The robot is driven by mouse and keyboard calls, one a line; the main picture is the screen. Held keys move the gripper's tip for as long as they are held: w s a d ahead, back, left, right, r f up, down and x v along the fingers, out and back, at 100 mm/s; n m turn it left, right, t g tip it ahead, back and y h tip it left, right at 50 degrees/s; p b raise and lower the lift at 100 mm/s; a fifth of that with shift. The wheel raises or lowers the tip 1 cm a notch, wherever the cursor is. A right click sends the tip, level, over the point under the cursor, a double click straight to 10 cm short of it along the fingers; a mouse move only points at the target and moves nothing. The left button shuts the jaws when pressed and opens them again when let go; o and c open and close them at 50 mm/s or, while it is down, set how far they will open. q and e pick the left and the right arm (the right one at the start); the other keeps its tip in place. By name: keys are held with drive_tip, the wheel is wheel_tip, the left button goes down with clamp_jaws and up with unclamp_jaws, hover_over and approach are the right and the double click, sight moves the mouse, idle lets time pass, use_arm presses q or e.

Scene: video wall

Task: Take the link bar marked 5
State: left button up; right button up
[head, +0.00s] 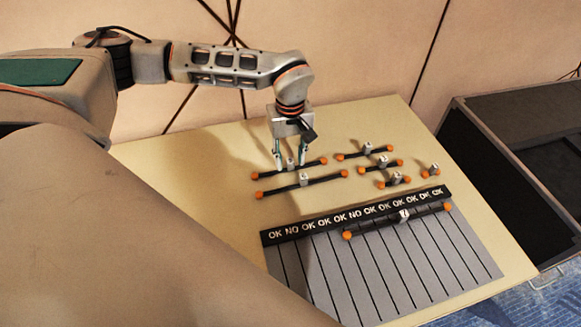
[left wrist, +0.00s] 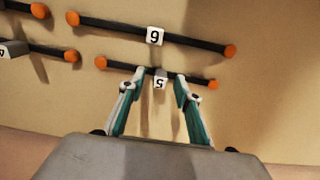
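The link bar marked 5 (left wrist: 135,68) is a thin dark rod with orange ends and a small white number tag in its middle. In the head view the bar (head: 312,164) lies at the back left of the table. My left gripper (head: 290,162) points down over it. In the left wrist view the gripper (left wrist: 156,84) is open, with one fingertip on each side of the tag. I cannot tell whether the fingertips touch the bar. My right gripper is not in view.
A longer bar marked 6 (left wrist: 190,42) lies close alongside; it also shows in the head view (head: 325,179). Several shorter bars (head: 365,153) lie to the right. A grey lined board (head: 300,270) with OK/NO labels carries a long bar (head: 425,212). A black case (head: 480,170) stands at right.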

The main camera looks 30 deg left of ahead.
use_arm(q)
drive_tip(key=shift+r, duration=0.1)
clamp_jaws()
drive_tip(key=shift+r, duration=0.1)
